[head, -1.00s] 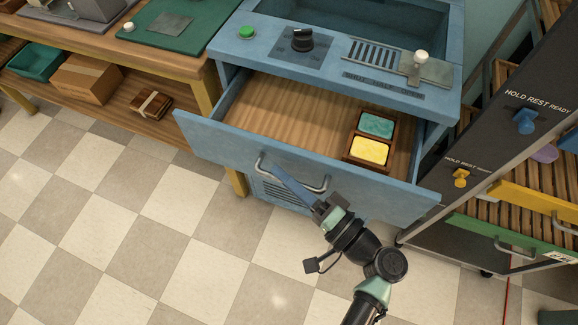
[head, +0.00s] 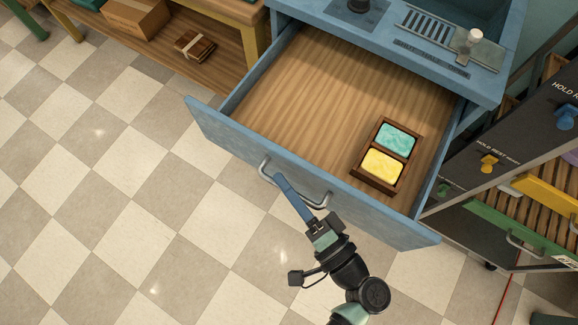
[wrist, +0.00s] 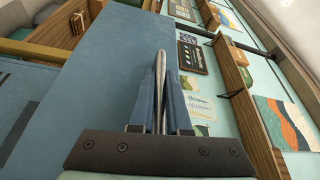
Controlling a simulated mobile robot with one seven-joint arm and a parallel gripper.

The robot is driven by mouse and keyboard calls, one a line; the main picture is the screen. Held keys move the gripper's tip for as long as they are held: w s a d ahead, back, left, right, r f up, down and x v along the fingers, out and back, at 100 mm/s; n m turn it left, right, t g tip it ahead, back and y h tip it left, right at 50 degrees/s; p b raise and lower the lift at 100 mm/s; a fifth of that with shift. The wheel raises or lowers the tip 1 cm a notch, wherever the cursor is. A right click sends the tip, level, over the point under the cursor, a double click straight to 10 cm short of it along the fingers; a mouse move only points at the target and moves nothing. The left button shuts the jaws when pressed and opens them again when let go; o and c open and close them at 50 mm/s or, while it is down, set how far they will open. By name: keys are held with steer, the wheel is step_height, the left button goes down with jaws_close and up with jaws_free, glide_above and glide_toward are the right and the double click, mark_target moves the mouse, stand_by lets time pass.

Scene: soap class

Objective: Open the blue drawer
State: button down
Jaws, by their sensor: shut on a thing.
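The blue drawer (head: 222,133) is pulled well out of the blue cabinet in the head view. Its wooden floor shows, with a wooden tray (head: 358,177) of one teal and one yellow block at the right side. A metal bar handle (head: 316,200) is on its front. My gripper (head: 281,181) is at the handle's left part, its blue fingers shut on the bar. In the wrist view the metal handle (wrist: 160,75) lies between the two fingers, with the blue drawer front (wrist: 100,75) to the left.
A wooden shelf bench with a cardboard box (head: 135,16) and a small brown bundle (head: 195,46) stands at upper left. A dark rack with knobs (head: 488,163) and a green bar stands close at right. The checkered floor at left is clear.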

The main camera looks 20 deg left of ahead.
steer(key=c, duration=0.9)
jaws_free()
steer(key=shift+d, duration=0.1)
steer(key=b+v, duration=0.1)
steer(key=v, duration=1.2)
steer(key=shift+b, duration=0.35)
